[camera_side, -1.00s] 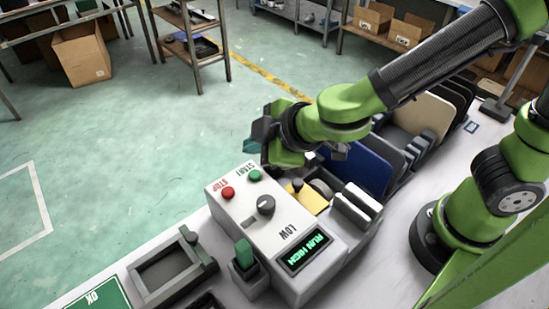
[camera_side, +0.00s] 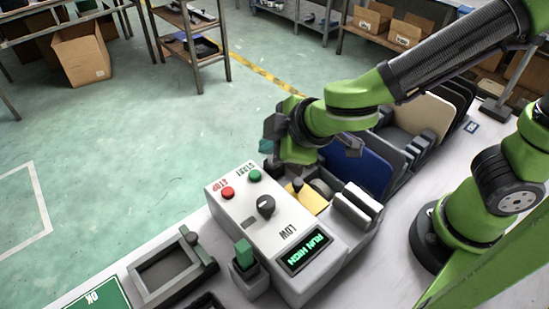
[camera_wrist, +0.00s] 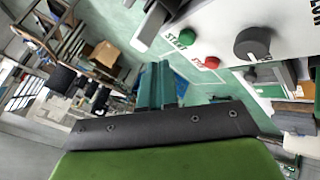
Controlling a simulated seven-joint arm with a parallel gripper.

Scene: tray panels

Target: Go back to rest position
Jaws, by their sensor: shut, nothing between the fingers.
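My gripper (camera_side: 265,147) hangs above the far end of the white control box, apart from it, with its teal fingertips partly hidden by the wrist in the side view. In the wrist view the teal fingers (camera_wrist: 160,86) are together and hold nothing. The control box (camera_side: 247,222) has a red STOP button (camera_side: 228,193), a green START button (camera_side: 254,175), a dark knob (camera_side: 266,205) and a display (camera_side: 305,250) reading RUN HIGH. The wrist view also shows the green button (camera_wrist: 187,38), the red button (camera_wrist: 211,62) and the knob (camera_wrist: 252,44).
Blue (camera_side: 356,170) and beige (camera_side: 427,115) panels stand in a rack behind the box. Open green floor lies beyond the table.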

